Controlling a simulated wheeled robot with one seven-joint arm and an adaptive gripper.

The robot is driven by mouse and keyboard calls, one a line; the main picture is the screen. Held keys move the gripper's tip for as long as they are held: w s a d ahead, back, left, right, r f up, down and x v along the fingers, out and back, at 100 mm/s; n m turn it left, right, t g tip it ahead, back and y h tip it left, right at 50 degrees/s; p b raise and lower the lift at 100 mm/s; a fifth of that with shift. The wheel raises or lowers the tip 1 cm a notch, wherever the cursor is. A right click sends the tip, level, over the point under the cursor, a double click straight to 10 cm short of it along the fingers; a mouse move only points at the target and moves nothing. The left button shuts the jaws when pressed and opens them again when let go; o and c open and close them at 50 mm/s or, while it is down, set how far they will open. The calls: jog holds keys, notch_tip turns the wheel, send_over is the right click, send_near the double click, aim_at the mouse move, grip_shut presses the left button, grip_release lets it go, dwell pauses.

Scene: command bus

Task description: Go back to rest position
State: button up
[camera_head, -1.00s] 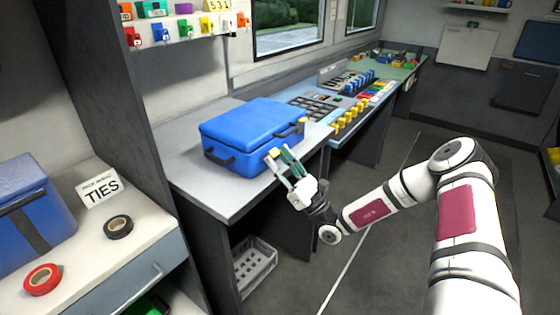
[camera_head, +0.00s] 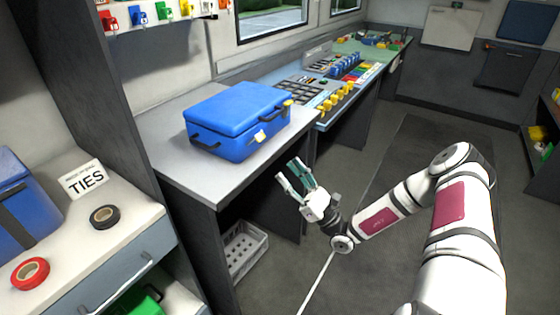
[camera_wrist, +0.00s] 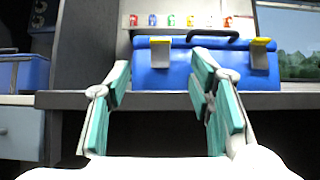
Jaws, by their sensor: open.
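My gripper (camera_head: 288,178) is open and empty in the head view. It hangs in front of the grey worktop's (camera_head: 185,170) edge, clear of it, with its fingers pointing up and left. A closed blue case (camera_head: 240,112) with dark handles and yellow latches sits on that worktop, beyond the fingertips. In the wrist view the teal fingers stand wide apart, and the blue case (camera_wrist: 185,75) shows behind and above them with both latches down or out toward me; nothing is between the fingers.
A second blue case (camera_head: 22,205), a TIES card (camera_head: 84,180), black tape (camera_head: 104,217) and red tape (camera_head: 30,273) are on the left counter. A grey crate (camera_head: 245,252) is under the worktop. A console with yellow switches (camera_head: 335,103) stands behind. Floor on the right is open.

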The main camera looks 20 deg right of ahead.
jog(key=shift+s+d+f, duration=0.35)
jog(key=shift+s+f, duration=0.1)
jog(key=s+a+r+n+g+h+p, duration=0.1)
jog(key=s+a+r+n+g, duration=0.65)
jog(key=n+g, duration=0.4)
jog(key=s+a+r+n+g+p, duration=0.1)
jog(key=s+a+r+n+g, duration=0.65)
jog(key=g, duration=0.65)
jog(key=s+d+r+n+t+h+p, duration=0.1)
jog(key=s+d+r+n+t+h, duration=0.3)
jog(key=s+h, duration=0.3)
jog(key=s+d+r+n+t+h+p, duration=0.2)
jog(key=s+d+r+n+t+h, duration=0.2)
jog(key=s+r+h, duration=0.3)
jog(key=s+n, duration=0.1)
jog(key=s, duration=0.2)
jog(key=shift+d+r+n, duration=0.25)
jog(key=shift+d+n, duration=0.05)
jog(key=shift+n, duration=0.1)
jog(key=shift+t, duration=0.25)
